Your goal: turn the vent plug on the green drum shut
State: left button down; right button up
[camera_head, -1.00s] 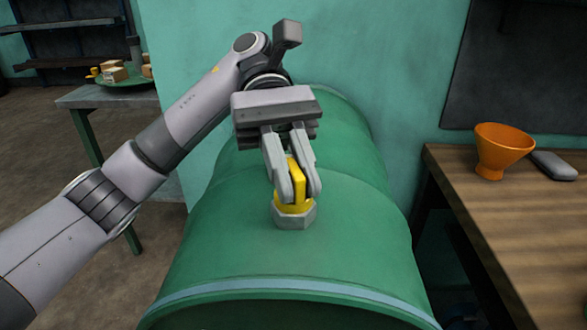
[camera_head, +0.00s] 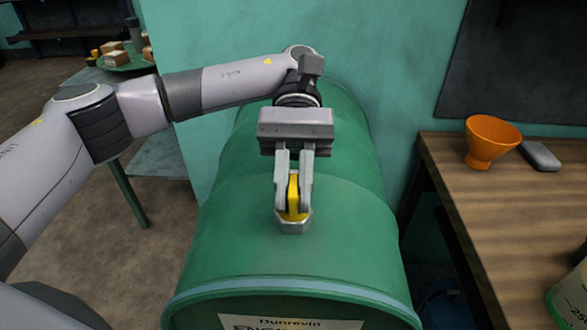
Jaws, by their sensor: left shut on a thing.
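The green drum (camera_head: 300,255) lies on its side in the middle of the view, with a label on its near end. The yellow vent plug (camera_head: 294,198) sits in a grey hexagonal fitting (camera_head: 293,226) on top of the drum. My left gripper (camera_head: 293,205) is above the drum and shut on the plug's upright yellow grip, one finger on each side. The fingers hide part of the plug. My right gripper is not in view.
A wooden bench (camera_head: 480,205) stands to the right with an orange funnel (camera_head: 490,141) and a grey flat object (camera_head: 540,155). A container (camera_head: 570,295) is at the lower right. A table with a green plate (camera_head: 125,62) is behind left.

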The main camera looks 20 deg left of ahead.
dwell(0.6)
pick_arm(q)
jog(key=c, duration=1.2)
grip_release()
jog(key=shift+o, duration=0.2)
